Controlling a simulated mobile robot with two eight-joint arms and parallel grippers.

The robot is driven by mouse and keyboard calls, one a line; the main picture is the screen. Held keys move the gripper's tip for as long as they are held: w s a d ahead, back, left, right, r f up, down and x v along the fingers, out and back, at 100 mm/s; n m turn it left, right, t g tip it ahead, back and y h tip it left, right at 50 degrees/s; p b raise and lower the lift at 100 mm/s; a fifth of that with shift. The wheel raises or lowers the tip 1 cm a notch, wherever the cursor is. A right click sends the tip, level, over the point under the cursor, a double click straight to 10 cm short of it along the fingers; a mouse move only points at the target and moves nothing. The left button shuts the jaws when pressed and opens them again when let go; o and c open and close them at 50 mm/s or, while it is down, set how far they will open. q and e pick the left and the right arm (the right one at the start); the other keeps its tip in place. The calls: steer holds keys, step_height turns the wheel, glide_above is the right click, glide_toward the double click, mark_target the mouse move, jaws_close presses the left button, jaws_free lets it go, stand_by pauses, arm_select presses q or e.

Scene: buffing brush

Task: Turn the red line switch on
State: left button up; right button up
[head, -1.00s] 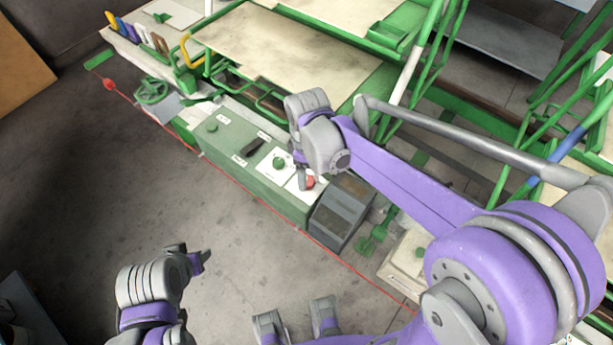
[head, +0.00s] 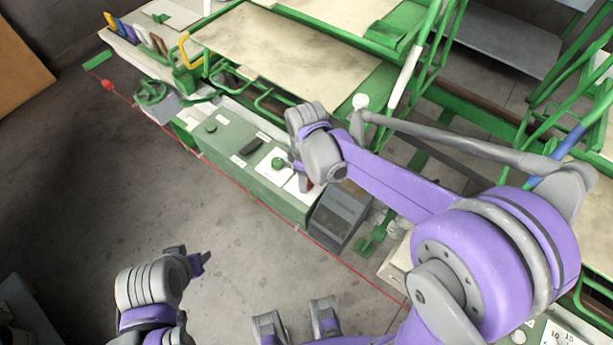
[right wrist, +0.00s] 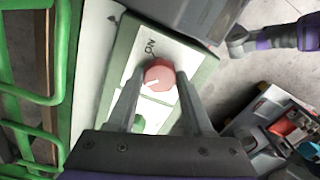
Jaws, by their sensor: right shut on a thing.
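The red line switch is a round red knob (right wrist: 160,75) with a white pointer mark, on a white plate of the green control box. In the right wrist view the pointer aims toward the lower left, and an "ON" label is printed near the knob. In the head view the red knob (head: 310,185) is mostly hidden behind my right gripper (head: 304,182). My right gripper (right wrist: 158,85) has its two fingers on either side of the knob, shut on it. My left gripper (head: 203,264) is at lower left, away from the box; its finger gap is unclear.
The green control box (head: 235,160) also has a green button (head: 279,163) and a black switch (head: 251,146). A red cord (head: 250,190) runs along its front. A dark grey box (head: 338,218) stands beside it. Green rails and tables lie behind; the floor in front is clear.

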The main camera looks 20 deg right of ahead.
jaws_close()
steer(key=shift+m, duration=0.3)
steer(key=m, duration=0.2)
steer(key=shift+m, duration=0.4)
steer(key=m+b, duration=0.1)
steer(key=m, duration=0.8)
steer(key=shift+m, duration=0.4)
steer(key=shift+m+b, duration=0.3)
steer(key=shift+m, duration=2)
